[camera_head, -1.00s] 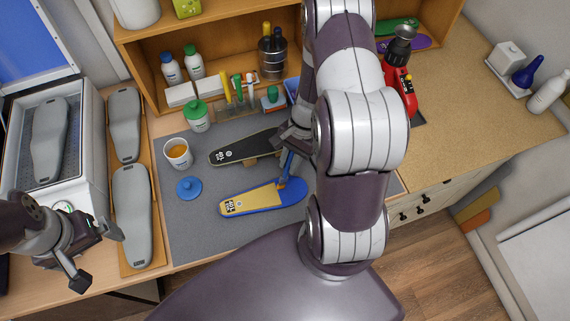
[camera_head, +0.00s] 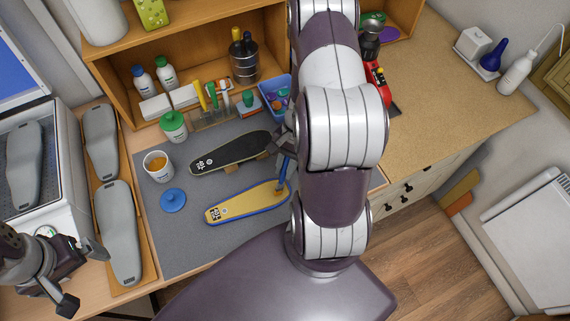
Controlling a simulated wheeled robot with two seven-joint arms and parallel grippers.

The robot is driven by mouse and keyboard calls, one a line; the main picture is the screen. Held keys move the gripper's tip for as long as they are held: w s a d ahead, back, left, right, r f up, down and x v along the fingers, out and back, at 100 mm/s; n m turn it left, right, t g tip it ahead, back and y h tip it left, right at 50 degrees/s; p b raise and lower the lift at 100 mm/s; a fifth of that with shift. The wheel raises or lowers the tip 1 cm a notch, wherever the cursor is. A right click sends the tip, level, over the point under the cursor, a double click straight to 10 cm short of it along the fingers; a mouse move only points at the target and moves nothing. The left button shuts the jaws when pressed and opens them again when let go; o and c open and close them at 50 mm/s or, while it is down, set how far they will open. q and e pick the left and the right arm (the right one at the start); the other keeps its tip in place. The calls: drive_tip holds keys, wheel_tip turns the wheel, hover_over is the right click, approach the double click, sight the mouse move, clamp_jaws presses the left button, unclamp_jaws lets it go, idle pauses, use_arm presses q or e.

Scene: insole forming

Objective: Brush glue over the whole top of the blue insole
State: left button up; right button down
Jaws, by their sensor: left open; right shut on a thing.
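The blue insole (camera_head: 240,206) lies on the grey mat. A yellow-tan layer covers most of its visible top, with blue showing along the edge and at the right end. My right gripper (camera_head: 284,148), partly hidden by my arm, is shut on a brush with a blue handle (camera_head: 283,172). The brush points down at the insole's right end; its tip is hard to make out. The white glue cup (camera_head: 148,169) holds amber glue, and its blue lid (camera_head: 173,201) lies beside it. My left gripper (camera_head: 82,277) is open and empty at lower left.
A black insole (camera_head: 230,153) lies behind the blue one. Grey foot forms (camera_head: 118,235) stand on a wooden board at left, beside a white machine. The mat's front left (camera_head: 180,255) is clear.

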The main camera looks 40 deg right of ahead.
wheel_tip(320, 180, up, 8)
drive_tip(key=p, duration=0.6)
drive_tip(key=shift+p, duration=0.3)
drive_tip(key=shift+f, duration=0.15)
